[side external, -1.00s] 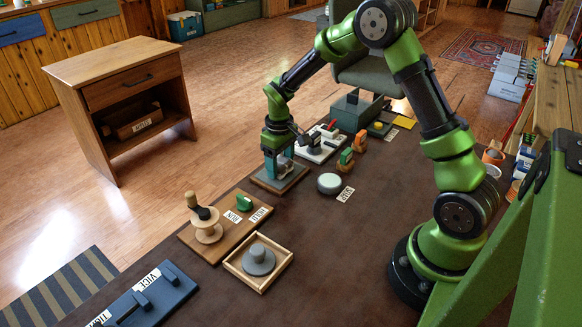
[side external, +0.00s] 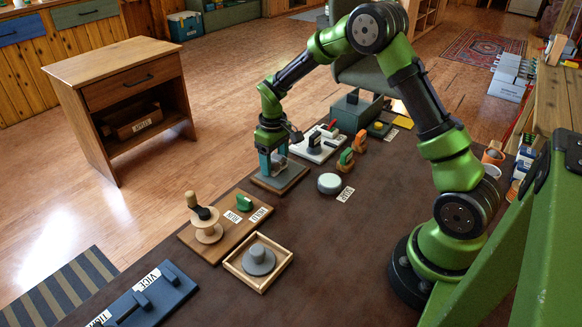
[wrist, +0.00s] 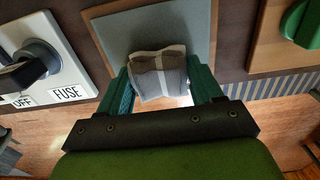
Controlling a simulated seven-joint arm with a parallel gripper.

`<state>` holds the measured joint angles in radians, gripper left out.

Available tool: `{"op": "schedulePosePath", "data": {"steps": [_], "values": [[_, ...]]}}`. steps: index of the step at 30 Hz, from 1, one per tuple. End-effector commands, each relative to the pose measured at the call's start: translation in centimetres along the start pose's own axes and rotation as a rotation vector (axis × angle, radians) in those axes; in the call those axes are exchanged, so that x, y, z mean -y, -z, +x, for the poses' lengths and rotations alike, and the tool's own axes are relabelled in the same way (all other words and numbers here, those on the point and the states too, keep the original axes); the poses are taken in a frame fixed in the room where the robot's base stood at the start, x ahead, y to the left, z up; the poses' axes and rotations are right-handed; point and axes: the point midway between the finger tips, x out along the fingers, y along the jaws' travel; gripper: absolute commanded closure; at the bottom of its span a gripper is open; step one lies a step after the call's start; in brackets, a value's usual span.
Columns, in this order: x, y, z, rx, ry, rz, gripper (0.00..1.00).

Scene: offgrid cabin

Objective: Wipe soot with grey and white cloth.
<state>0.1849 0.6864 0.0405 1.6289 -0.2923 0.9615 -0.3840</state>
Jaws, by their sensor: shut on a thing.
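The grey and white cloth (wrist: 160,78) is folded into a thick pad between the fingers of my gripper (wrist: 162,92) in the wrist view. My gripper is shut on it. Part of the cloth's upper side looks brownish. Behind the cloth lies a flat grey panel (wrist: 118,32) set on a wooden board. In the side view my gripper (side external: 272,172) is low over that board (side external: 291,181), with the cloth barely visible between the fingers. I cannot tell for sure whether the cloth touches the panel. No soot is clearly visible; the cloth and fingers cover part of the panel.
A white fuse board with a black switch (wrist: 36,62) stands close on one side, also seen in the side view (side external: 314,146). A round pale tin (side external: 329,183) sits right of the panel. A wooden board with a spool (side external: 207,232) lies nearer the camera. The brown tabletop right of these is mostly clear.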

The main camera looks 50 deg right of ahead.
Motion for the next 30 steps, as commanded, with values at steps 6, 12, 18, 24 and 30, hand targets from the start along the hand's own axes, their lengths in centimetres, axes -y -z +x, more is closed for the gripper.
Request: {"op": "schedulePosePath", "data": {"steps": [6,12,18,24,30], "values": [[0.1,0.2,0.0,-0.001,0.001,-0.002,0.59],[0.1,1.1,0.0,0.000,0.001,-0.001,0.59],[0.0,1.9,0.0,0.000,0.000,0.000,0.59],[0.0,2.0,0.0,0.001,0.000,0.000,0.59],[0.0,2.0,0.0,0.000,0.000,0.001,0.59]]}}
